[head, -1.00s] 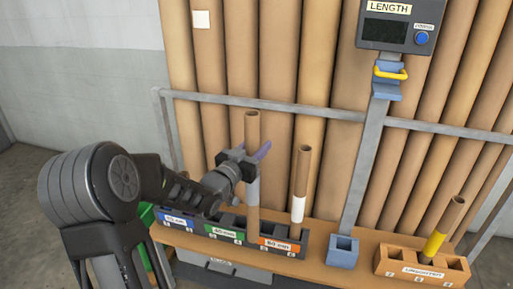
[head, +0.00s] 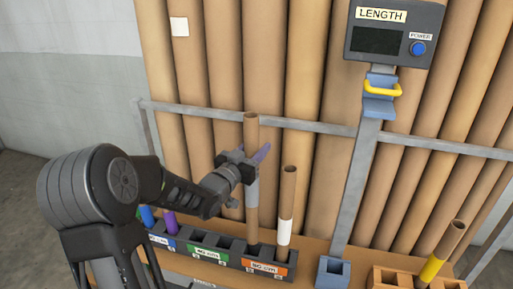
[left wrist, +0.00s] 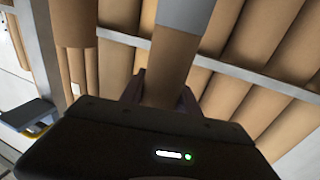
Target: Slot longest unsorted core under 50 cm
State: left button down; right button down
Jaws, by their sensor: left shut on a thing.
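My left gripper (head: 240,168) is shut on a brown cardboard core with a grey band (head: 251,210), held upright. The core also shows between the fingers in the left wrist view (left wrist: 168,68). Its lower end is close to the dark sorting rack (head: 208,247), beside the orange-labelled end; I cannot tell whether it is inside a slot. A core with a white band (head: 286,225) stands in the orange-labelled section. A yellow-banded core (head: 433,265) leans in the wooden unsorted rack (head: 384,277) at lower right. My right gripper is not in view.
A blue core (head: 147,217) and a purple core (head: 170,222) stand at the rack's left end, near my arm. A length gauge with a dark screen (head: 380,40) stands on a grey post right of the rack. A rail (head: 310,126) and large tubes are behind.

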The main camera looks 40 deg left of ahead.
pick_arm(q)
jog(key=shift+f, duration=0.1)
jog(key=b, duration=0.8)
send_over(248, 196)
jog(key=w, duration=0.5)
notch_tip(248, 196, down, 10)
jog(key=shift+s+a+r, duration=0.15)
jog(key=shift+r, duration=0.05)
jog(key=shift+f+b, duration=2.35)
jog(key=shift+b, duration=0.25)
jog(key=c, duration=0.8)
grip_release()
jog(key=shift+s, duration=0.1)
jog(key=shift+s+d+f, duration=0.1)
jog(key=shift+s+d, duration=0.1)
jog(key=shift+s, duration=1.75)
jog(key=shift+s+d+f, duration=0.1)
jog(key=shift+s+d, duration=0.05)
jog(key=shift+s, duration=1.75)
